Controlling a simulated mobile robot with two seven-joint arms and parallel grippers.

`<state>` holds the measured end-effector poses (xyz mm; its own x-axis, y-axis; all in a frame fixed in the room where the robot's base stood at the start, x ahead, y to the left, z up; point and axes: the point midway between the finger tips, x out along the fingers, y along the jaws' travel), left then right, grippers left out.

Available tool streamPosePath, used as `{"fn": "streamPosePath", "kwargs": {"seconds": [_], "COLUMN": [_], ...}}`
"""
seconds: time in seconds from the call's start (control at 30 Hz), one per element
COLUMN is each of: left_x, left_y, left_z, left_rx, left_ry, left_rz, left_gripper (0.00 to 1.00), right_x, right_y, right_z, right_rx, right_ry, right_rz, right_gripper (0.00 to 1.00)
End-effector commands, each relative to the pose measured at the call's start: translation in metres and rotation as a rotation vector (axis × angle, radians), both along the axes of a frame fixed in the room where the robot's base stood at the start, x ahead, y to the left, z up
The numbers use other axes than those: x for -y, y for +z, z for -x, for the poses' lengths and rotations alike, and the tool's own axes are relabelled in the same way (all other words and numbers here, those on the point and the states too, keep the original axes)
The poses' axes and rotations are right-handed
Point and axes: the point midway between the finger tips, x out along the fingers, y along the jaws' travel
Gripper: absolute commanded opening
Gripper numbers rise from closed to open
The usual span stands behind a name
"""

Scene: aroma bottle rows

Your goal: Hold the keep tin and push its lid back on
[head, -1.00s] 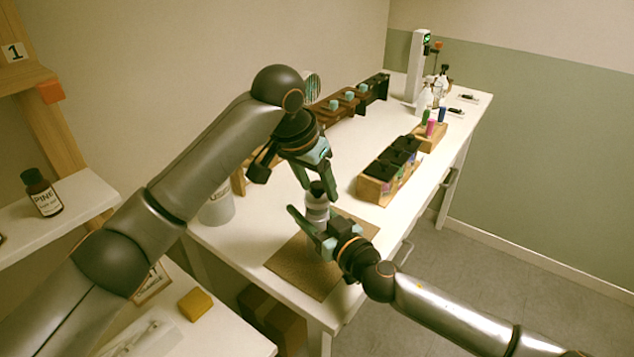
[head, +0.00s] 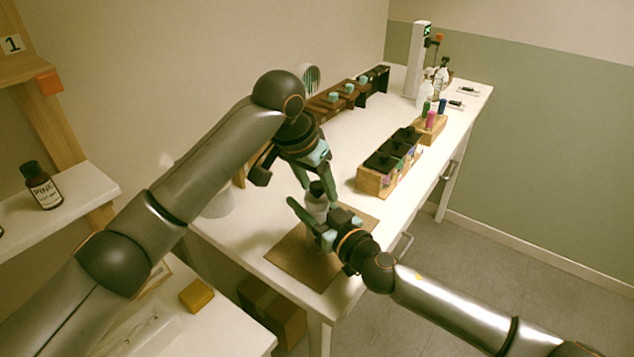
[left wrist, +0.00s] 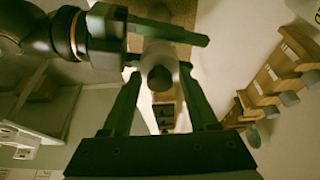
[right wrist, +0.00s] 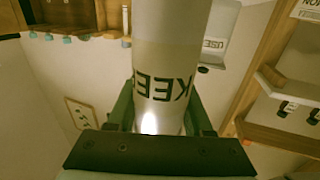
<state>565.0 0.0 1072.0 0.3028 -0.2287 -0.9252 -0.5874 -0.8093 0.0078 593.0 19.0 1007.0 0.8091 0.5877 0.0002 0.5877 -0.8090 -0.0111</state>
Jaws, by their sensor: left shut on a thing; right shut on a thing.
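The keep tin (head: 317,208) is a pale cylinder held above the brown mat (head: 290,262). My right gripper (head: 312,222) is shut around its body. The right wrist view shows the tin (right wrist: 165,60) large between the fingers, its KEEP lettering upside down. The dark lid (head: 317,187) is at the tin's top, between the fingertips of my left gripper (head: 316,184), which comes from above. In the left wrist view the lid (left wrist: 160,78) is a dark round knob in line with the pale tin (left wrist: 158,50). I cannot tell whether it is fully seated.
A wooden box with black compartments (head: 390,165) and a block of coloured bottles (head: 430,128) stand further right. A brown rack (head: 340,100) runs along the wall. A pale container (head: 218,204) is partly hidden behind my left arm. The white table between is clear.

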Motion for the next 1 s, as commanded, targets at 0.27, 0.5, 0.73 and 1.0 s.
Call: {"fn": "streamPosePath", "kwargs": {"seconds": [0.27, 0.5, 0.73, 1.0], "left_x": [-0.0002, -0.0003, -0.0003, -0.0001], "left_y": [-0.006, -0.0098, -0.0097, -0.009], "left_z": [0.0, 0.0, -0.0001, 0.0002], "left_rx": [-0.001, 0.001, -0.001, 0.0], "left_ry": [0.0, 0.0, 0.0, 0.0], "left_rz": [-0.001, -0.001, -0.001, 0.0], "left_gripper": [0.09, 0.64, 0.9, 0.95], "right_x": [-0.0004, -0.0004, -0.0004, -0.0004], "right_y": [-0.0008, -0.0008, -0.0009, -0.0009], "right_z": [0.0004, 0.0004, 0.0005, 0.0004], "right_rx": [-0.001, -0.001, -0.002, -0.003], "right_ry": [0.001, 0.001, 0.001, 0.001], "right_rz": [0.0, 0.0, -0.001, 0.0], "right_gripper": [0.0, 0.0, 0.0, 0.0]}}
